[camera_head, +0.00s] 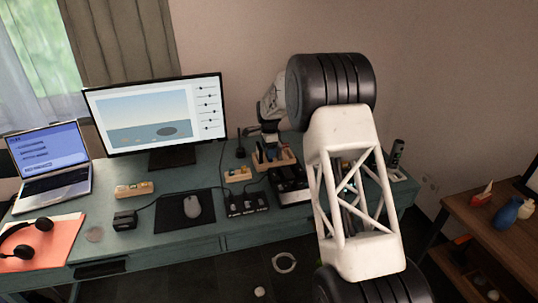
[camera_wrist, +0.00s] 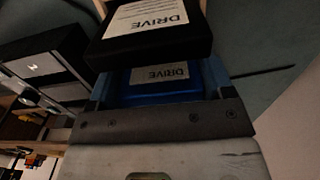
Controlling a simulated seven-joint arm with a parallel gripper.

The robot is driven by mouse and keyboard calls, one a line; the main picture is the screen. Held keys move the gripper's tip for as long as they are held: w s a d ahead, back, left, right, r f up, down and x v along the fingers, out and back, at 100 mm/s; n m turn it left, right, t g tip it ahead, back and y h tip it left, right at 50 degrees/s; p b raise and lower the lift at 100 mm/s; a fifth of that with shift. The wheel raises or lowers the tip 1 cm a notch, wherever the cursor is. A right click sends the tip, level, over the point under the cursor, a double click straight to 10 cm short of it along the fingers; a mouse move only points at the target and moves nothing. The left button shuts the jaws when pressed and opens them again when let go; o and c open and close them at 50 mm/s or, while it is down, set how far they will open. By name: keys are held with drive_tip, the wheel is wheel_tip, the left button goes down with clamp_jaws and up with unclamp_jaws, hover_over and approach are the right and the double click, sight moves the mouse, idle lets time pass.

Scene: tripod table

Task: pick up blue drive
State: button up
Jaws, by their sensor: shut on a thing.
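In the wrist view a blue drive (camera_wrist: 160,96) with a pale DRIVE label sits between the fingers of my gripper (camera_wrist: 160,82), close to the grey bar of the hand. My gripper is shut on it. A black drive (camera_wrist: 160,48) with a white DRIVE label covers the far part of the blue drive; I cannot tell if they touch. In the head view my own arm hides the gripper and the blue drive.
A black box with a pale label (camera_wrist: 45,70) stands left in the wrist view. The teal desk (camera_head: 180,238) carries a monitor (camera_head: 155,115), laptop (camera_head: 48,160), mouse (camera_head: 193,207) and small devices. A wooden side table (camera_head: 480,225) stands at right.

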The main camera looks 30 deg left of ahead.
drive_tip(key=shift+c, duration=0.4)
drive_tip(key=shift+r, duration=0.1)
drive_tip(key=shift+r, duration=4.95)
drive_tip(key=shift+d, duration=0.1)
drive_tip(key=s+d+r, duration=0.2)
drive_tip(key=s+d, duration=0.8)
drive_tip(key=shift+d, duration=0.35)
drive_tip(key=shift+w+f, duration=0.1)
drive_tip(key=shift+f, duration=2.75)
drive_tip(key=shift+f, duration=0.6)
